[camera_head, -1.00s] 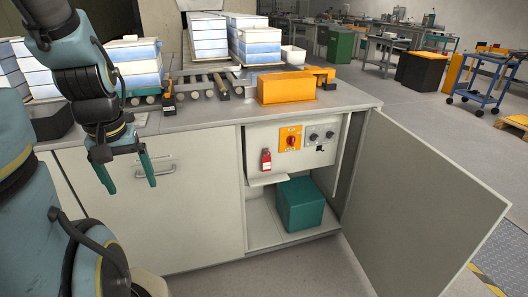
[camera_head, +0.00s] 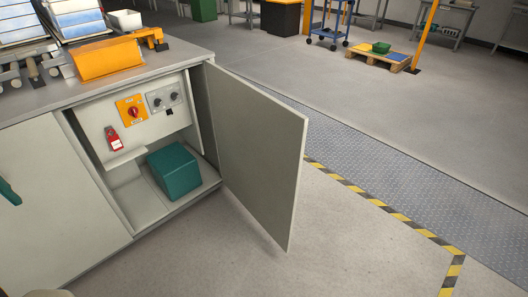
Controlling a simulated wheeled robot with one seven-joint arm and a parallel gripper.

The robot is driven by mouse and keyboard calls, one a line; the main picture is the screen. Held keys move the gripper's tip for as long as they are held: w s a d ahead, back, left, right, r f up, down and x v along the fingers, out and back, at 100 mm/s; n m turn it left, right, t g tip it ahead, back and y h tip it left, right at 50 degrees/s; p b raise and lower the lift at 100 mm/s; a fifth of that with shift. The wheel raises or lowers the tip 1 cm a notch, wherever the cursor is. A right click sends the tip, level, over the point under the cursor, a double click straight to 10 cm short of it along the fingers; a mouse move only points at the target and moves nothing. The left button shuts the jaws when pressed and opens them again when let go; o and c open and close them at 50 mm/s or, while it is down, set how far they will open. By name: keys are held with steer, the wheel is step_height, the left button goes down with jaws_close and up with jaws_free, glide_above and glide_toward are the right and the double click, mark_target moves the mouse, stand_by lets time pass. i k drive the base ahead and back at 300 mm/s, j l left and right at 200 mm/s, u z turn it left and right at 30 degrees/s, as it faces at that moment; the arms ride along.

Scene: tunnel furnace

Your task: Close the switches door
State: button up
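The switches door (camera_head: 252,150) stands wide open, hinged at the right side of the cabinet and swung out towards the right front. Inside the cabinet is a switch panel with a red rotary switch on an orange plate (camera_head: 132,110), dark knobs (camera_head: 165,98) and a red padlock-like tag (camera_head: 113,138). A teal box (camera_head: 174,171) sits on the cabinet floor.
The worktop (camera_head: 160,62) above carries an orange cover (camera_head: 106,58) and white-blue stacks (camera_head: 75,17). The floor (camera_head: 215,255) in front of and right of the door is clear. Yellow-black tape (camera_head: 385,207) borders a metal floor strip. A blue cart (camera_head: 333,22) and pallet (camera_head: 372,55) stand far back.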

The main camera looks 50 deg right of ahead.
mark_target(261, 140)
steer(key=k+l, duration=0.3)
steer(key=l, duration=0.2)
steer(key=k+l, duration=0.3)
steer(key=l, duration=0.15)
steer(key=k+l, duration=0.25)
steer(key=l, duration=0.25)
steer(key=k+l+z, duration=0.1)
steer(key=k+l, duration=0.2)
steer(key=l, duration=0.2)
steer(key=k+l, duration=0.3)
steer(key=l, duration=0.2)
steer(key=k+l, duration=0.25)
steer(key=l, duration=0.25)
steer(key=k+l, duration=0.25)
steer(key=l, duration=0.25)
steer(key=k+l+z, duration=0.1)
steer(key=k+l, duration=0.2)
steer(key=l, duration=0.2)
steer(key=i+u, duration=0.45)
steer(key=i+l+u, duration=0.15)
steer(key=u, duration=0.35)
steer(key=i, duration=0.05)
